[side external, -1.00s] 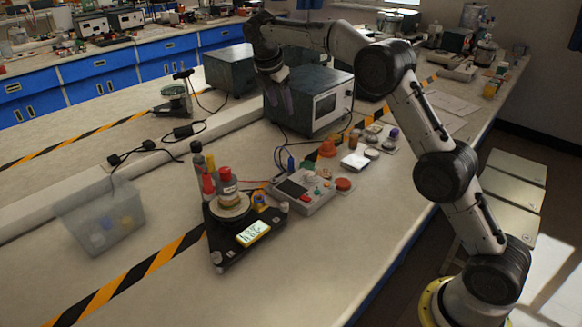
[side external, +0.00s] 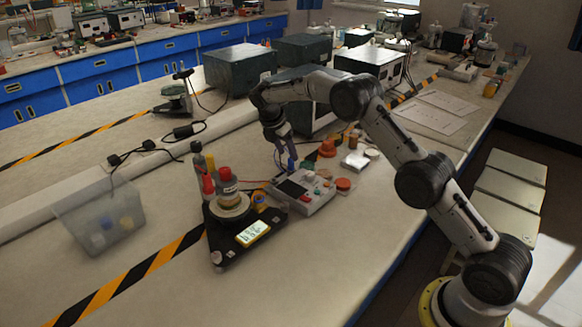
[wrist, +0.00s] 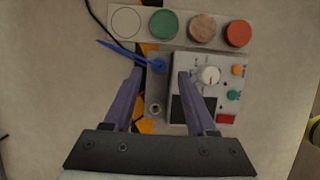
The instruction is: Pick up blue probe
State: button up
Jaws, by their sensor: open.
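The blue probe (wrist: 125,52) shows in the wrist view as a thin blue lead-like piece. It runs from the upper left to a blue plug end at the top left of the grey panel device (wrist: 228,97). In the side view the probe (side external: 291,164) stands beside the device (side external: 304,191), partly hidden by my gripper. My gripper (wrist: 158,75) is open, with its two purple-grey fingers on either side of the blue plug end. In the side view my gripper (side external: 284,158) is low above the device's back edge. I cannot tell whether the fingers touch the probe.
A black scale (side external: 232,243) with bottles stands left of the device. A clear bin (side external: 100,220) is at the far left. A strip with several round coloured pads (wrist: 183,25) lies beyond the device. Dark boxes (side external: 304,49) stand behind.

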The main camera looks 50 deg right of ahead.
aim_at(290, 158)
jog(key=x, duration=0.5)
jog(key=shift+d, duration=0.2)
grip_shut()
